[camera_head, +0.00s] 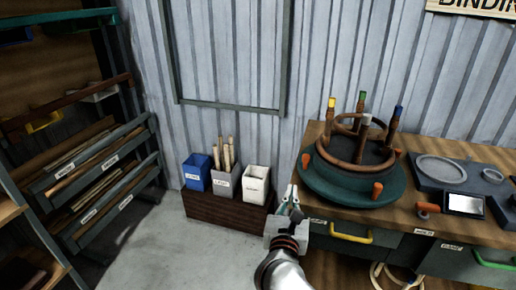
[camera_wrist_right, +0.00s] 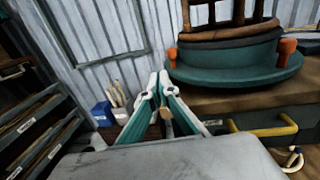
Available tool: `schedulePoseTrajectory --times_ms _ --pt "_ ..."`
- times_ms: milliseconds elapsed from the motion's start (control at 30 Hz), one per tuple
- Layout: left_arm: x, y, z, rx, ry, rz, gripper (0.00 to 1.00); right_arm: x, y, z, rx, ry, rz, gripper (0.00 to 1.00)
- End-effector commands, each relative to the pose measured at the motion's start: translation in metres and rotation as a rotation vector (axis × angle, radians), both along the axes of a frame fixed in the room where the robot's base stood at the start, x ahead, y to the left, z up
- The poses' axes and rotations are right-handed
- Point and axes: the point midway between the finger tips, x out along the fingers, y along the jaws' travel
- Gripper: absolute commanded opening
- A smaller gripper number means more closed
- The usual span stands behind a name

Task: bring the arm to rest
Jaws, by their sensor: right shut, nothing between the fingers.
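My right gripper (camera_head: 292,200) shows in the head view at the left front corner of the wooden workbench (camera_head: 345,219), with its arm coming up from the bottom edge. In the right wrist view its two pale and green fingers (camera_wrist_right: 159,82) are closed together at the tips, with nothing between them. The gripper is apart from the round green bending jig (camera_head: 340,185), which stands on the bench to its right. My left gripper is not in view.
A brown box (camera_head: 225,210) on the floor has blue, grey and white bins on it. Shelves with slatted trays (camera_head: 90,170) stand at left. A grey tray (camera_head: 420,180) with rings lies on the bench. Drawers with yellow and green handles are below. The floor at centre left is clear.

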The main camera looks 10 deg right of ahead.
Motion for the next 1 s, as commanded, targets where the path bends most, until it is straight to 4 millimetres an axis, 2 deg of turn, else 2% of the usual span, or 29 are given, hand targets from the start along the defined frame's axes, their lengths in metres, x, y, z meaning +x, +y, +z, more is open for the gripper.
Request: schedulePoseTrajectory --times_ms 67,167,267,333,467,567,667,700,767,800,900,967,1000 --pt "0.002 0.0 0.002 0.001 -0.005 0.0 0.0 -0.001 0.0 0.001 -0.021 -0.001 0.001 0.0" --pt "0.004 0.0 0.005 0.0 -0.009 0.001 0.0 -0.008 -0.003 0.009 -0.148 -0.007 0.007 0.0" --pt "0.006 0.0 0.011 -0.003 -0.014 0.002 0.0 -0.022 -0.002 0.022 -0.424 -0.009 0.024 0.0" --pt "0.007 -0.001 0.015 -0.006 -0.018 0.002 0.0 -0.036 0.007 0.029 -0.691 0.001 0.043 0.0" --pt "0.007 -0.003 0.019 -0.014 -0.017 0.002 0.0 -0.063 0.039 0.019 -1.234 0.052 0.105 0.0" --pt "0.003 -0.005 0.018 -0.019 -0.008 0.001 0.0 -0.086 0.066 -0.013 -1.658 0.109 0.178 0.0" --pt "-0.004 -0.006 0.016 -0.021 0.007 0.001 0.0 -0.115 0.086 -0.065 -2.084 0.173 0.287 0.0" --pt "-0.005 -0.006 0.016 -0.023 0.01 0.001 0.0 -0.129 0.09 -0.089 -2.25 0.196 0.341 0.0" --pt "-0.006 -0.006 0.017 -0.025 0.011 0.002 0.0 -0.15 0.091 -0.125 -2.477 0.226 0.425 0.0" --pt "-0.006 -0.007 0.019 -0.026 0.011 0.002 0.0 -0.164 0.089 -0.148 -2.614 0.243 0.483 0.0" --pt "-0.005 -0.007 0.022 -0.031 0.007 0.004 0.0 -0.198 0.076 -0.198 -2.906 0.27 0.631 0.0" --pt "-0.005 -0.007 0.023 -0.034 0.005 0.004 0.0 -0.217 0.066 -0.221 -3.042 0.277 0.714 0.0" --pt "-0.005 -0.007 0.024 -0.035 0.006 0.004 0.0 -0.228 0.059 -0.233 2.964 -0.266 -0.726 0.0"
